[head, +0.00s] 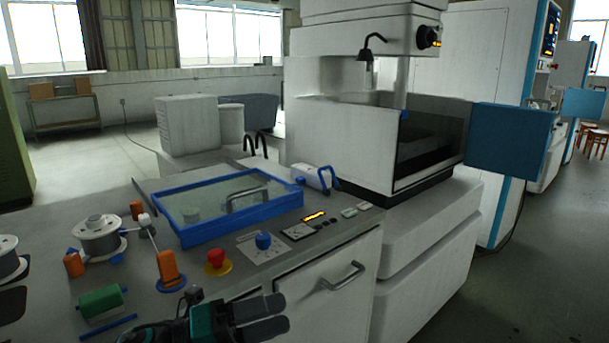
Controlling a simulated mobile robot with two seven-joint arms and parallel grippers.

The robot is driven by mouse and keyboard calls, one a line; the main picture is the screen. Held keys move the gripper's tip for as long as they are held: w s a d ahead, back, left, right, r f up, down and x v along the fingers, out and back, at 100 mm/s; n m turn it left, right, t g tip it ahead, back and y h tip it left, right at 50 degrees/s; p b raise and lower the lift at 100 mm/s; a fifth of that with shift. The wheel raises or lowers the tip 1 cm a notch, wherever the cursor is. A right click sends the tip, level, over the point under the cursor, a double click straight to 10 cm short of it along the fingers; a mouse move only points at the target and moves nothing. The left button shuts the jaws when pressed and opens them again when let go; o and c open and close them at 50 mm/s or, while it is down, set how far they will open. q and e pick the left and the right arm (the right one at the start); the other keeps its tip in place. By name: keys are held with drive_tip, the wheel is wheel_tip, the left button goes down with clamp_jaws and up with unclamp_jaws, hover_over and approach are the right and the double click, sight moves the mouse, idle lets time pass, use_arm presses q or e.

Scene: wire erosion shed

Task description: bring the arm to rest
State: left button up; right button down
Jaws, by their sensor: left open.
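My left gripper (281,314) shows at the bottom of the head view, left of centre. Its dark fingers point right, stand a little apart and hold nothing that I can see. It is in front of the near edge of the grey bench (215,290), by the white cabinet door with a grey handle (343,277). I cannot tell the exact gap between the gripper and the bench. My right gripper is not in view.
On the bench are a blue-framed clear lid (180,222), a red stop button (216,257), an orange-handled lever (168,266), a green roller (101,301) and a wire spool (100,236). A white machine (335,140) stands behind. Open floor (520,270) lies right.

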use_arm(q)
drive_tip(key=s+a+f+n+t+y, duration=0.2)
drive_tip(key=a+f+n+t+y, duration=0.35)
drive_tip(key=n, duration=0.75)
drive_tip(key=s+a+f+n+t+y, duration=0.2)
drive_tip(key=f+n+t+y, duration=0.45)
drive_tip(key=n, duration=0.55)
drive_tip(key=s+a+f+n+g+y, duration=0.2)
drive_tip(key=s+f+n+g, duration=0.1)
drive_tip(key=s+f+n, duration=0.1)
drive_tip(key=s+a+f+n+g+y, duration=0.2)
drive_tip(key=s+f+n+g, duration=0.1)
drive_tip(key=s+f, duration=0.4)
wheel_tip(320, 180, down, 2)
drive_tip(key=shift+s+a+f+n+g+y, duration=0.1)
drive_tip(key=shift+s+a+n+g+y, duration=0.25)
drive_tip(key=shift+n, duration=0.25)
drive_tip(key=shift+w, duration=0.1)
